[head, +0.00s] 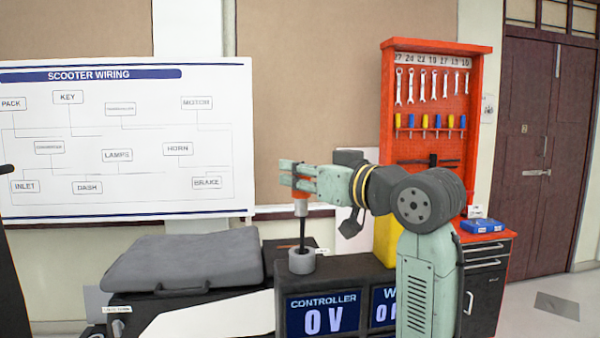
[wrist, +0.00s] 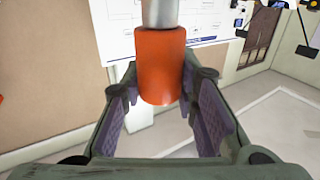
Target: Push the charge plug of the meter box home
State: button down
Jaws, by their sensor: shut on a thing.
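My gripper (head: 292,176) reaches left from my arm above the meter box (head: 280,307), whose display reads CONTROLLER 0 V. It is shut on an upright orange part with a grey collar, which I take to be the charge plug (head: 301,208). A thin black stem runs down from the plug to a grey round piece (head: 301,262) on the box top. In the wrist view the orange part (wrist: 161,65) stands between the two fingers (wrist: 163,88). Whether the stem is a cable or a pin, and how deep its lower end sits, I cannot tell.
A grey padded seat (head: 185,262) lies left of the box. A yellow object (head: 387,240) stands behind my arm. A red tool rack (head: 437,125) with a cabinet below is at the right. A SCOOTER WIRING board (head: 120,140) hangs behind. Open floor shows at the far right.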

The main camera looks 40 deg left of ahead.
aim_at(306, 206)
jog(key=shift+d, duration=0.15)
jog(key=shift+f+b, duration=0.45)
jog(key=shift+f, duration=0.15)
jog(key=shift+f+b, duration=1.6)
jog(key=shift+f, duration=0.75)
jog(key=shift+f+b, duration=1.15)
jog(key=shift+f, duration=0.85)
jog(key=c, duration=1.2)
grip_release()
jog(key=shift+d, duration=0.1)
jog(key=d, duration=0.4)
jog(key=s+d, duration=0.1)
jog(key=d, duration=0.2)
jog(key=s+d, duration=0.1)
jog(key=d, duration=0.3)
jog(key=shift+s+d, duration=0.1)
jog(key=shift+d, duration=0.2)
